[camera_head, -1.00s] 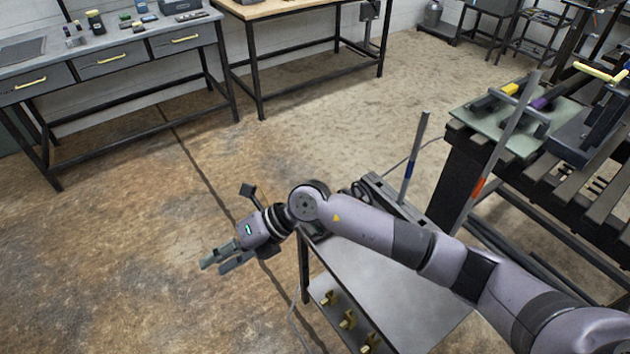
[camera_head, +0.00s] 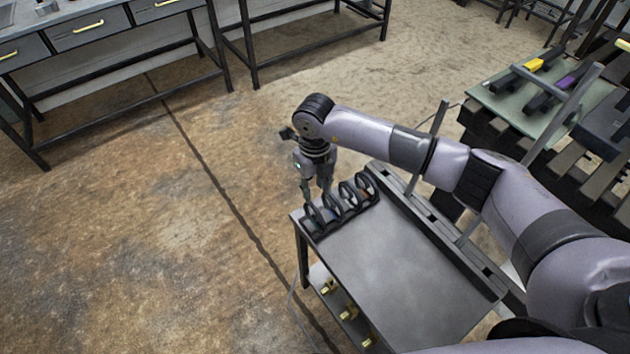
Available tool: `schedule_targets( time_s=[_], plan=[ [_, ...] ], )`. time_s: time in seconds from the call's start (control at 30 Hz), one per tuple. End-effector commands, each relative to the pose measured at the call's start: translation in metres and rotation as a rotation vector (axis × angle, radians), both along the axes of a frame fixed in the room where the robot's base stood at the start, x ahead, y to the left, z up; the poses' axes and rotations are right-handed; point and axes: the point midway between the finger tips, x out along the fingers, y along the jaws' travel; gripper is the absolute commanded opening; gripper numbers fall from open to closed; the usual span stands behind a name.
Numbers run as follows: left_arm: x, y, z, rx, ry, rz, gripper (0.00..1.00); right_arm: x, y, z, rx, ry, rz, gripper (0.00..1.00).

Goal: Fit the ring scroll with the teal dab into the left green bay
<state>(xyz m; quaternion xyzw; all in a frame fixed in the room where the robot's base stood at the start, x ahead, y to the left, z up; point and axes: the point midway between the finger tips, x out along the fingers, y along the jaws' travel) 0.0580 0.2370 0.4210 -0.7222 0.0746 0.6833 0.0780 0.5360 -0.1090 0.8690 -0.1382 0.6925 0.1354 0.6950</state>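Several dark ring scrolls stand in a row in a rack at the back left of a grey table (camera_head: 400,270). The nearest ring scroll (camera_head: 314,218) is at the row's left end; a bluish patch shows near it, but I cannot tell which ring has the teal dab. My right gripper (camera_head: 316,197) points down over the left part of the row. Its fingers look apart, with nothing clearly between them; I cannot tell if they touch a ring. No green bay can be made out. My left gripper is out of view.
Two grey posts rise by the table's right side, one (camera_head: 441,118) partly behind my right arm. A pale green board (camera_head: 500,100) with yellow and purple-marked pieces lies on a slatted bench at right. Yellow-brass pieces (camera_head: 347,314) sit on the lower shelf. The floor at left is clear.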

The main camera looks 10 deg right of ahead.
Motion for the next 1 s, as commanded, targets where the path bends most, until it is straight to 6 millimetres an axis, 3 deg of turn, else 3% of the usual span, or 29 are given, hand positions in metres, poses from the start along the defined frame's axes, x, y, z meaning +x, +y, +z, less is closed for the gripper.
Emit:
schedule_targets(
  time_s=[0.13,0.4,0.7,1.0],
  plan=[
    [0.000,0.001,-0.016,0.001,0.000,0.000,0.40,0.000,0.000,-0.023,0.001,0.001,-0.001,0.30],
    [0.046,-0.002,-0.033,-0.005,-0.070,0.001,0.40,0.000,0.001,-0.055,0.003,0.001,-0.001,0.30],
    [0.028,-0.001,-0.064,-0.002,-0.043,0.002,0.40,0.001,0.000,-0.089,0.002,0.000,-0.001,0.30],
    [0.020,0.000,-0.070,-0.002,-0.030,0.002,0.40,0.001,0.000,-0.097,0.003,-0.001,-0.001,0.30]
  ],
)
